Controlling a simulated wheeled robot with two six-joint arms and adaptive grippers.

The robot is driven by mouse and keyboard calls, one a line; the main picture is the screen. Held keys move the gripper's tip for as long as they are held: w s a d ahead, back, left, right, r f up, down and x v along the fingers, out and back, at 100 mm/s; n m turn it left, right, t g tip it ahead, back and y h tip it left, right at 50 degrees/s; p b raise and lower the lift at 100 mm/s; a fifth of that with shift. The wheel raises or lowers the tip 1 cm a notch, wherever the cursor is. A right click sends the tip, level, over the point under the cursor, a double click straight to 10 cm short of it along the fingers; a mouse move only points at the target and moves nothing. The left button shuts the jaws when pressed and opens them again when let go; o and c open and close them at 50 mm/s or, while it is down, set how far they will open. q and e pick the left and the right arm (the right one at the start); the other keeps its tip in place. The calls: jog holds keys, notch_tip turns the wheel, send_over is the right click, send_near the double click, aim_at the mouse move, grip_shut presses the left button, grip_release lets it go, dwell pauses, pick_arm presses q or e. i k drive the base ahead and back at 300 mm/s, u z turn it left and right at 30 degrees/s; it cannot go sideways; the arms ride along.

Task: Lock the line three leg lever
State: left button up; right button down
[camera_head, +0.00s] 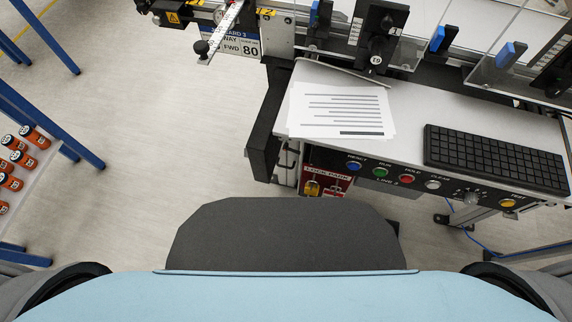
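Neither of my grippers is in view. A red lock park board (340,184) hangs below the left front of the console, with what look like a yellow and a red padlock on it; its lower part is hidden behind my own body. The console's front panel (378,182) carries a line label, whose number is too small to read surely. Blue handles (510,53) stand on the machine behind the console, another blue handle (437,38) beside them. I cannot tell any leg lever for certain.
The console top holds papers (340,110) and a black keyboard (495,158). Coloured buttons (407,179) line its front. A ruled arm with a black knob (201,48) juts out at upper left. A rack at left holds several orange containers (35,137). The floor (180,130) between is clear.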

aim_at(285, 148)
jog(key=u, duration=0.05)
jog(key=k, duration=0.5)
jog(key=u, duration=0.9)
jog(key=i, duration=0.8)
jog(key=z, duration=2.7)
